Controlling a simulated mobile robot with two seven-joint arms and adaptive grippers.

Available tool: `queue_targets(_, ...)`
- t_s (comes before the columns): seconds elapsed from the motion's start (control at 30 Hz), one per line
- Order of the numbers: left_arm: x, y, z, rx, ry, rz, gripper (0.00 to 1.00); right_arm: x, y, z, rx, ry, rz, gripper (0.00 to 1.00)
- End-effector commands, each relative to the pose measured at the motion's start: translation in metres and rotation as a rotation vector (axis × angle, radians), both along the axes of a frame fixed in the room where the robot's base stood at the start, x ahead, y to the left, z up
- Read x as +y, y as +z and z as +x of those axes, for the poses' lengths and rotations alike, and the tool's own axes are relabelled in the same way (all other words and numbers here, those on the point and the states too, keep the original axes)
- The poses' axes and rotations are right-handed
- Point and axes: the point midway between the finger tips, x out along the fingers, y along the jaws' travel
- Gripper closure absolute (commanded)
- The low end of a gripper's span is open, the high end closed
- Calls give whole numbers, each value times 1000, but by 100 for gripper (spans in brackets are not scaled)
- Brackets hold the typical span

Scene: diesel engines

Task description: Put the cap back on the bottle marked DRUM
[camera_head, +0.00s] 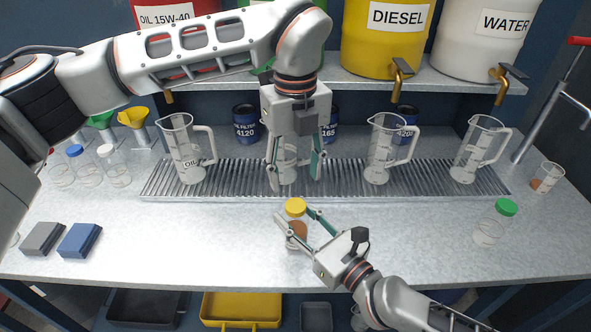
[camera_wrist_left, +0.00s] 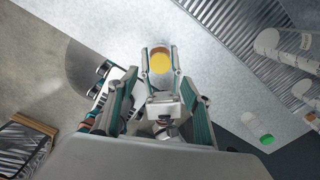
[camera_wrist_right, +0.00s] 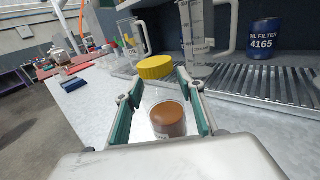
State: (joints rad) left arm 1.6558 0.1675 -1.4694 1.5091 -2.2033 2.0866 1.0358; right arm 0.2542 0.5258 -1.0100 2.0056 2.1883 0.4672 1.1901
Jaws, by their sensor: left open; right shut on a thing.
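A small clear bottle with brown liquid (camera_head: 298,230) stands upright on the bench, front middle. A yellow cap (camera_head: 295,207) sits at its top; whether it is screwed tight I cannot tell. My right gripper (camera_head: 295,228) is shut around the bottle's body. In the right wrist view the brown liquid (camera_wrist_right: 168,118) is between the fingers, with the yellow cap (camera_wrist_right: 155,67) above; the label is not readable. My left gripper (camera_head: 293,186) is open and empty, pointing down, higher than the bottle. The left wrist view shows the yellow cap (camera_wrist_left: 159,62) ahead of its fingertips.
Jugs stand on the grated tray (camera_head: 235,180) behind, including one marked OIL (camera_head: 186,150). Capped bottles stand left (camera_head: 114,168) and a green-capped one right (camera_head: 494,222). A small beaker (camera_head: 546,177) is far right. Grey and blue blocks (camera_head: 80,240) lie front left. The front right is mostly clear.

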Motion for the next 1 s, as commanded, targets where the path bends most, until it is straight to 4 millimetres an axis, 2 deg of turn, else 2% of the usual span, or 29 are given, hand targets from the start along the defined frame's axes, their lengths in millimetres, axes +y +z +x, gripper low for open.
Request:
queue_targets(0.17, 0, -11, 0, 2, -1, 0, 51, 0, -1, 0, 1, 0, -1, 100)
queue_targets(0.6, 0, -70, 0, 2, -2, -1, 51, 0, -1, 0, 1, 0, -1, 100)
queue_targets(0.77, 0, -79, 0, 1, -1, 0, 51, 0, -1, 0, 1, 0, -1, 100)
queue_targets(1.0, 0, -80, 0, 0, -1, 0, 51, 0, -1, 0, 1, 0, -1, 100)
